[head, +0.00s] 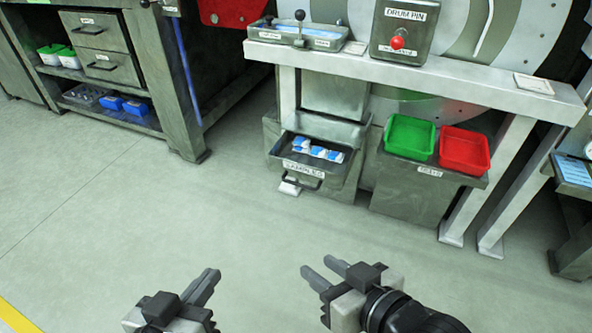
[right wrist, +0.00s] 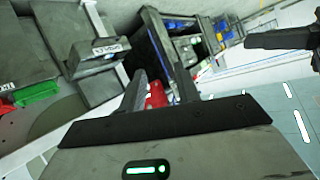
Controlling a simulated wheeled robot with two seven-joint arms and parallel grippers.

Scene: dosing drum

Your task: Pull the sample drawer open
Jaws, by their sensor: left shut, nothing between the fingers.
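Two grey drawers with bar handles, an upper one (head: 97,30) and a lower one (head: 108,68), sit shut in the cabinet at the upper left. A low dark tray-like drawer (head: 279,152) under the drum bench has a front handle and holds several blue-and-white packets. My left gripper (head: 212,284) is shut and empty over the floor. My right gripper (head: 318,268) is open and empty, with its fingers apart. Both are well short of the drawers.
A green bin (head: 410,138) and a red bin (head: 464,150) stand under the bench (head: 420,75). A box labelled DRUM PIN (head: 405,30) with a red knob is on top. Blue bins (head: 137,107) lie on the cabinet's lower shelf. The floor between is clear.

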